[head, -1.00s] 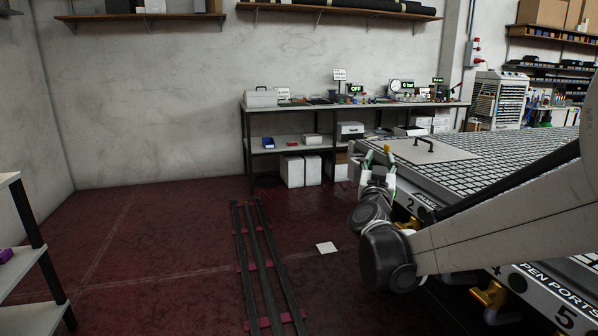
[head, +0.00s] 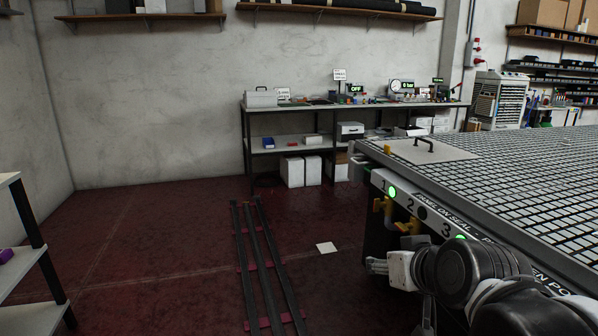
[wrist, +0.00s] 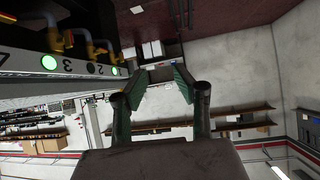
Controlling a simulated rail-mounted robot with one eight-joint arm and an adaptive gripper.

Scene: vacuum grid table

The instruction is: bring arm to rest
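My gripper (head: 378,266) is low beside the front left of the vacuum grid table (head: 500,195) in the head view, below the table top. My arm is folded at the lower right of that view. In the wrist view my gripper (wrist: 158,76) has its two green-padded fingers apart, with nothing between them. The table's port panel (head: 447,226) has yellow valves and green lights at 1 and 3, while the light at 2 is dark. My arm hides part of the panel. The wrist view is turned over, with wall shelves below.
A flat plate with a black handle (head: 425,149) lies on the table's far left corner. Dark rails (head: 260,260) run along the red floor, with a white square (head: 326,248) beside them. A workbench (head: 350,105) stands at the wall. Floor left of the table is mostly clear.

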